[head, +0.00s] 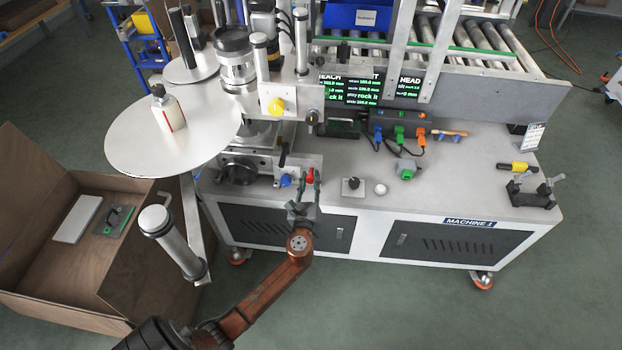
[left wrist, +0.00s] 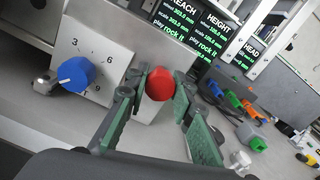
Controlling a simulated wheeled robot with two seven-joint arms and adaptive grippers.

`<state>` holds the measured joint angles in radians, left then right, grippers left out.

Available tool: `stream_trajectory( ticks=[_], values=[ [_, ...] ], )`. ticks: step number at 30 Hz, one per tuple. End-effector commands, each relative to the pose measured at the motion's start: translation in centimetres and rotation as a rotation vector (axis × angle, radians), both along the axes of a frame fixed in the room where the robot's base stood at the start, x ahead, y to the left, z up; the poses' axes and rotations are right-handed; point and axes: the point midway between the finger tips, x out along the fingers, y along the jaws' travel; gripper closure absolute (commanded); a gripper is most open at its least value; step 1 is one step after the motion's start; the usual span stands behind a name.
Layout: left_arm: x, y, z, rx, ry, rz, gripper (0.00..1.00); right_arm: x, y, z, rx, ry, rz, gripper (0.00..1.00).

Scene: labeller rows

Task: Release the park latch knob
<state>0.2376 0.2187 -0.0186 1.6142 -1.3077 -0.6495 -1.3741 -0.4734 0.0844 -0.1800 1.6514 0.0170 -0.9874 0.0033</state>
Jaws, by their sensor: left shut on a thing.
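A red knob (left wrist: 160,84) sits on a light metal block at the front of the machine, and it also shows in the head view (head: 310,174). My left gripper (head: 311,181) reaches it from the front. In the left wrist view the green-padded fingers (left wrist: 161,80) stand on either side of the red knob and are shut on it. No readable label marks it as the park latch knob. My right gripper is in neither view.
A blue dial (left wrist: 76,73) with numbers is just left of the red knob. A yellow knob (head: 276,106) is higher up. Black screens (head: 348,90) stand behind. The bench top (head: 455,180) is partly clear to the right. An open cardboard box (head: 40,285) stands at lower left.

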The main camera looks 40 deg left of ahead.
Motion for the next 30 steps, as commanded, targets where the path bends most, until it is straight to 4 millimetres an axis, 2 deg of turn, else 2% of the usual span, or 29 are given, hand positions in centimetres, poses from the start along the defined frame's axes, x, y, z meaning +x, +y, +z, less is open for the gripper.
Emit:
stream_trajectory(
  ticks=[5, 12, 16, 30],
  values=[
    [-0.1, -0.3, -0.2, -0.001, 0.003, -0.003, 0.69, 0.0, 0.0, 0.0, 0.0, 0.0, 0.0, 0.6],
    [-0.1, -0.2, -0.2, 0.0, 0.003, -0.003, 0.69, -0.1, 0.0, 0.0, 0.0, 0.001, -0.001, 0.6],
    [-0.8, -0.6, -0.2, -0.001, 0.003, -0.002, 0.69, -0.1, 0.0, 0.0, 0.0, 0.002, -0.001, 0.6],
    [-8.3, -5.2, -0.3, -0.003, 0.005, -0.003, 0.69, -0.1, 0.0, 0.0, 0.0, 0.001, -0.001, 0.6]
  ],
)
